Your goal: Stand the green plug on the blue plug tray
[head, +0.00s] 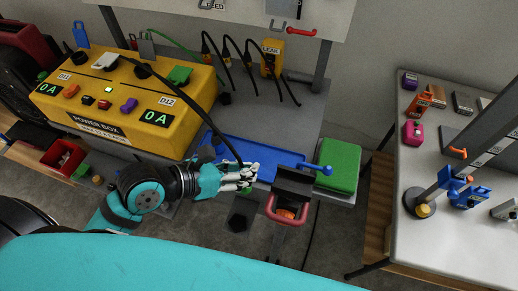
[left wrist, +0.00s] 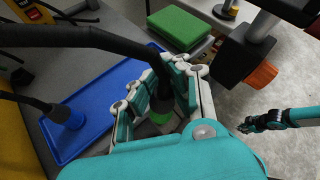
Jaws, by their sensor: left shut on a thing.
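The blue tray (head: 232,148) lies on the grey bench; it also shows in the left wrist view (left wrist: 100,95). In the left wrist view my left gripper (left wrist: 160,105) is shut around the green plug (left wrist: 159,117), whose dark upper part carries a thick black cable. The fingers hide most of the plug, and I cannot tell whether it touches the tray. A blue plug (left wrist: 66,116) with a black cable stands at the tray's left side. My right gripper (left wrist: 262,122) shows small at the right; its jaw state is unclear.
The yellow power box (head: 130,105) stands left of the tray. A green block (head: 338,165) is to its right. A dark holder with a red handle (head: 287,213) is in front. Black cables hang behind. A side table (head: 450,235) with several small items stands at the right.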

